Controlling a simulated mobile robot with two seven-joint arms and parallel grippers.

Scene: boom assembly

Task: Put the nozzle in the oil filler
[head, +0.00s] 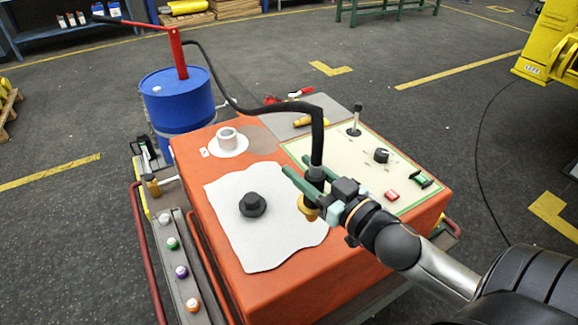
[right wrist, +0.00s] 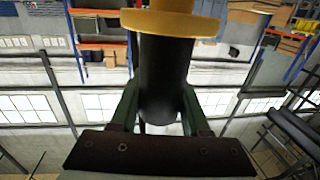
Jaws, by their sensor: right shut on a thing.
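The nozzle (head: 308,209) is a black body with a brass-yellow tip at the end of a black hose. My right gripper (head: 305,176) is shut on it, with the tip hanging down over the right edge of the white cloth. In the right wrist view the black nozzle body (right wrist: 163,85) stands between the green fingers, with a yellow flange at the top. The oil filler (head: 228,137) is an open grey neck on a white round patch of the orange top, to the left of and behind the nozzle. My left gripper is not in view.
A black cap (head: 252,204) sits on the white cloth (head: 235,240). The hose (head: 262,108) arches from a blue drum (head: 177,100) with a red hand pump. A cream control panel (head: 385,165) with a lever, knob and buttons lies at right. A red-handled tool lies behind.

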